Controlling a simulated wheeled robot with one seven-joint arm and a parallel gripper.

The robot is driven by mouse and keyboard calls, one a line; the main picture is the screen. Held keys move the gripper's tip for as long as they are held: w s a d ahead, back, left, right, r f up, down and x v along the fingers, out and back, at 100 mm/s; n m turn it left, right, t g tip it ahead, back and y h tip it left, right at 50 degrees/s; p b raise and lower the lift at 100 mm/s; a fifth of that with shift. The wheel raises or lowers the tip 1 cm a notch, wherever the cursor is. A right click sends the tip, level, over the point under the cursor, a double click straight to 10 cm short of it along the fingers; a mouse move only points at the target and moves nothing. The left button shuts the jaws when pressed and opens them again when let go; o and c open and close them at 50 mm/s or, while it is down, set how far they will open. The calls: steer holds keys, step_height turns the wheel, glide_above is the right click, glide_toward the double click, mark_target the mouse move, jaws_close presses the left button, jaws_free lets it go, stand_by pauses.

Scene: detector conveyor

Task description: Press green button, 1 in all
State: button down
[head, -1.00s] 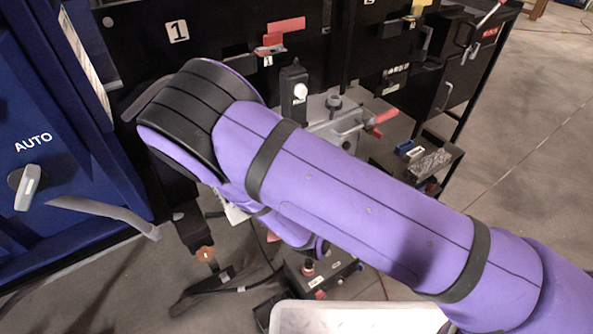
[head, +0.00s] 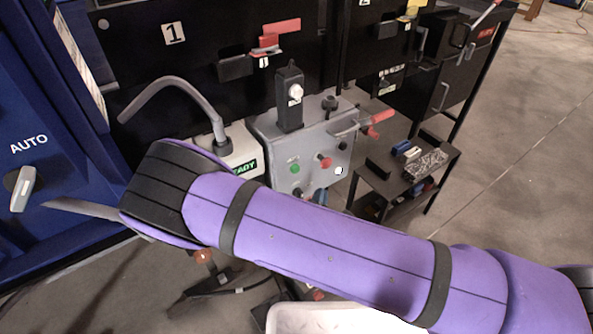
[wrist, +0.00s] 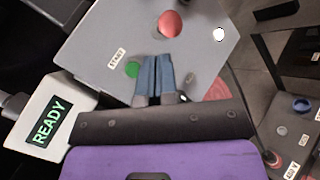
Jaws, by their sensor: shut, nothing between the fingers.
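The green button (head: 294,169) sits on the grey control panel (head: 262,125), left of a red button (head: 325,162). In the wrist view the green button (wrist: 132,69) shows just left of my gripper (wrist: 156,60), partly covered by it, beside a START label. My gripper's blue fingers are shut and empty, and they point toward the panel face. I cannot tell whether they touch it. In the head view my purple arm hides most of the gripper; only a bit of blue shows below the panel's buttons.
A white box with a READY display (wrist: 46,122) stands left of the panel. A white button (wrist: 219,34) is right of the red one (wrist: 169,24). A black shelf with small parts (head: 428,160) stands to the right. A white bin (head: 335,318) is below my arm.

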steer(key=w+a, duration=0.4)
steer(key=w, duration=0.2)
steer(key=shift+w+a, duration=0.2)
steer(key=shift+w, duration=0.1)
steer(key=shift+w, duration=0.1)
stand_by(1.9)
steer(key=shift+w+a, duration=0.25)
steer(key=shift+w+a, duration=0.25)
steer(key=shift+w, duration=0.15)
stand_by(1.0)
steer(key=shift+s+d, duration=0.1)
steer(key=shift+s, duration=0.05)
steer(key=shift+s+d, duration=0.4)
steer(key=shift+s, duration=0.2)
steer(key=shift+s+d, duration=0.7)
steer(key=shift+s, duration=0.35)
steer(key=shift+s+d, duration=0.7)
steer(key=shift+s, duration=0.35)
steer(key=shift+r, duration=0.1)
